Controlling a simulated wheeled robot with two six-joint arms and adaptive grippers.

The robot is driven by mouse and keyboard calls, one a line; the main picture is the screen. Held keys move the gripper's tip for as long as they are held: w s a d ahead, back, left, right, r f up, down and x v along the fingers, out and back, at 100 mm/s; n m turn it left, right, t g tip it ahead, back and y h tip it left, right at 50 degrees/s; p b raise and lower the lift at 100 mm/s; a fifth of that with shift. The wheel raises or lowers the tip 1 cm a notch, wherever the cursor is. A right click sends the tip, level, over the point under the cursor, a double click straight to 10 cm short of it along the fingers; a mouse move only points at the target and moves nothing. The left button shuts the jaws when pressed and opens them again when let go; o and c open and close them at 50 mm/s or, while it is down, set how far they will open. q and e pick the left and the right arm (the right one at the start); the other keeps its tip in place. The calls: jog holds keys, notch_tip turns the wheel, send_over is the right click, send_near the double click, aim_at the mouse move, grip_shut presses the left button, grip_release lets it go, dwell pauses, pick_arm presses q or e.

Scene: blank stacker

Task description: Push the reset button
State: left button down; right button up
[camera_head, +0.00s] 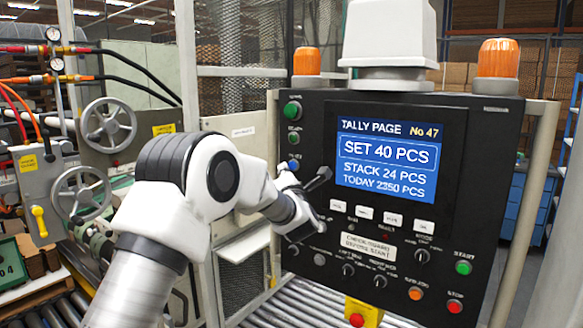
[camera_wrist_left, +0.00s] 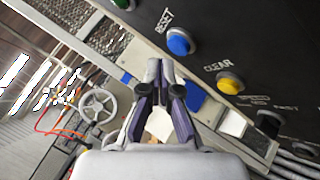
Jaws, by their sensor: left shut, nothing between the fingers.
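The blue reset button (camera_wrist_left: 180,42), labelled RESET, is on the dark control panel in the left wrist view. In the head view a blue button (camera_head: 294,165) shows on the panel's left edge, just above my left gripper (camera_head: 287,176). My left gripper is shut and empty; its fingertips (camera_wrist_left: 160,72) show in the left wrist view below and left of the blue button, with a visible gap in the picture. My right gripper is in neither view.
A yellow button (camera_wrist_left: 230,83), labelled CLEAR, is beside the blue one. The control panel (camera_head: 480,190) has a lit tally screen (camera_head: 387,160), green buttons and knobs. A roller conveyor (camera_head: 310,305) runs below. Handwheels (camera_head: 108,125) and hoses stand at left.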

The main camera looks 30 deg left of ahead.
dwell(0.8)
pick_arm(q)
jog(key=shift+w+b, duration=0.35)
jog(key=shift+w, duration=0.1)
jog(key=shift+w, duration=0.4)
dwell(0.6)
jog(key=shift+s+b, duration=0.85)
jog(key=shift+b, duration=0.25)
